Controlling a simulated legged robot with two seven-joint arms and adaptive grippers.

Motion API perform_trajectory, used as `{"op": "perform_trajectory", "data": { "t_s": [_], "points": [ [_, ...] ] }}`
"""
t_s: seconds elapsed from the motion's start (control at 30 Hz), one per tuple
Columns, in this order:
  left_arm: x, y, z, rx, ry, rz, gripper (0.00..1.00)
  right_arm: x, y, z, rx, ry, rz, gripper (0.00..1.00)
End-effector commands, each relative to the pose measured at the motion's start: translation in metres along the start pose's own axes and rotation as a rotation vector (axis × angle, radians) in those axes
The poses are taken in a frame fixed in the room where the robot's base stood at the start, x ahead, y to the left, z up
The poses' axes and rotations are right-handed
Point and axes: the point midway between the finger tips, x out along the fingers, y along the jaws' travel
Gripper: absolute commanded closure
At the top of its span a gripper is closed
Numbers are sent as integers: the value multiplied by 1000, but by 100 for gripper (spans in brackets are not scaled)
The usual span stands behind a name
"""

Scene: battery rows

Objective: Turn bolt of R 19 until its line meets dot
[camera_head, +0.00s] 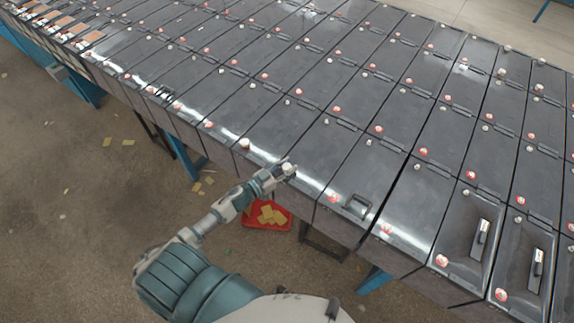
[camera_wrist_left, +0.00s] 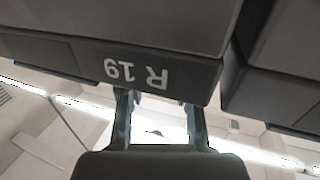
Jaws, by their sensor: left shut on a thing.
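The battery labelled R 19 (camera_wrist_left: 140,73) shows upside down in the left wrist view, its label on the dark front face above my fingers. In the head view my left gripper (camera_head: 286,170) is at the front edge of the near row, at a pale bolt (camera_head: 290,168) on a dark battery lid. In the wrist view the two fingers of my left gripper (camera_wrist_left: 158,100) reach up to the underside of the label edge, apart from each other. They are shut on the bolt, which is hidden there. The line and the dot cannot be made out. My right gripper is not in view.
Dark batteries with red and white bolts stand in tight rows on a blue-legged stand (camera_head: 188,160). Raised handles (camera_head: 357,206) stand on some lids at the right. A red tray (camera_head: 281,227) with yellow cards lies on the floor below. More yellow cards are scattered to its left.

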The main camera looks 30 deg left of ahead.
Motion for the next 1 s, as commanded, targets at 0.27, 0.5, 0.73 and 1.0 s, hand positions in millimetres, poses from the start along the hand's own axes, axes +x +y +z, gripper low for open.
{"op": "perform_trajectory", "data": {
  "t_s": [0.27,0.5,0.73,1.0],
  "points": [
    [0,-2,1,4,-3,133,100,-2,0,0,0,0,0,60],
    [0,-2,1,2,-2,179,100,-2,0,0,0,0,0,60],
    [0,-2,1,0,-3,184,100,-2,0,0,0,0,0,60],
    [0,-1,2,1,-3,184,47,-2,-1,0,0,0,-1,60]
  ]
}}
